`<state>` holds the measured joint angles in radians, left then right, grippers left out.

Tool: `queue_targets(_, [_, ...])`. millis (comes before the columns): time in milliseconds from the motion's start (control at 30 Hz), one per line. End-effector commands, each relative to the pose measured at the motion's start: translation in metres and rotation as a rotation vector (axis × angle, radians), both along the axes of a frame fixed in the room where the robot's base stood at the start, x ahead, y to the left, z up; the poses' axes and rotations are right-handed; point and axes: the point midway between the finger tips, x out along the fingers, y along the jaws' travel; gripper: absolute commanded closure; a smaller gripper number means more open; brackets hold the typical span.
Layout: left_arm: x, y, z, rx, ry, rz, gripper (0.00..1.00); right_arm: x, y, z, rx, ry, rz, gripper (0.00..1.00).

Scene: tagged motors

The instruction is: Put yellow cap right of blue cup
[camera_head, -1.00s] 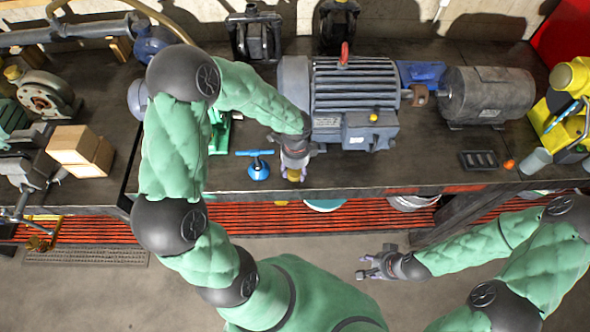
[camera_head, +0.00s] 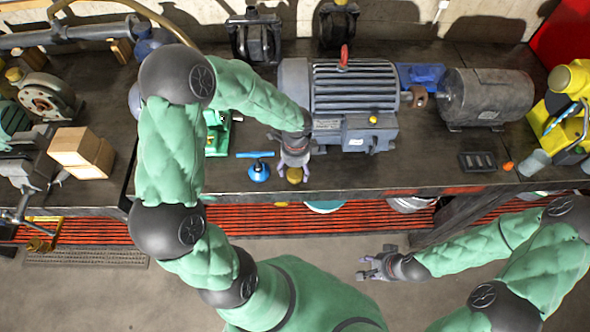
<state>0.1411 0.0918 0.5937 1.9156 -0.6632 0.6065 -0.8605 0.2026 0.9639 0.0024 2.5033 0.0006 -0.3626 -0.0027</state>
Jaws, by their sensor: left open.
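A small yellow cap (camera_head: 294,175) is at the front of the workbench, right of a small blue cup (camera_head: 259,173) and apart from it. My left gripper (camera_head: 293,178) is open, with its fingers on either side of the cap. Whether a finger still touches the cap cannot be told. My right gripper (camera_head: 366,266) is open and empty, over the floor in front of the bench.
A blue bar (camera_head: 255,154) lies just behind the cup. A large grey motor (camera_head: 355,95) stands behind and right of my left gripper. A dark slotted block (camera_head: 478,161) and a small orange piece (camera_head: 508,165) lie further right.

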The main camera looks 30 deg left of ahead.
Motion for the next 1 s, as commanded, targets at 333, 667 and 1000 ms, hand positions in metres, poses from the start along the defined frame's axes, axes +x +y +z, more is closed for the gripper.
queue_targets(333, [0.002,-0.001,0.072,0.000,-0.005,0.001,0.27,0.000,0.000,0.017,0.000,0.000,0.000,0.60])
queue_targets(667, [0.001,-0.001,0.100,0.000,-0.001,0.001,0.27,0.000,0.000,0.021,0.000,0.000,0.000,0.60])
queue_targets(1000, [0.001,-0.001,0.100,0.000,0.000,0.001,0.27,0.000,0.000,0.021,0.000,0.000,0.000,0.60])
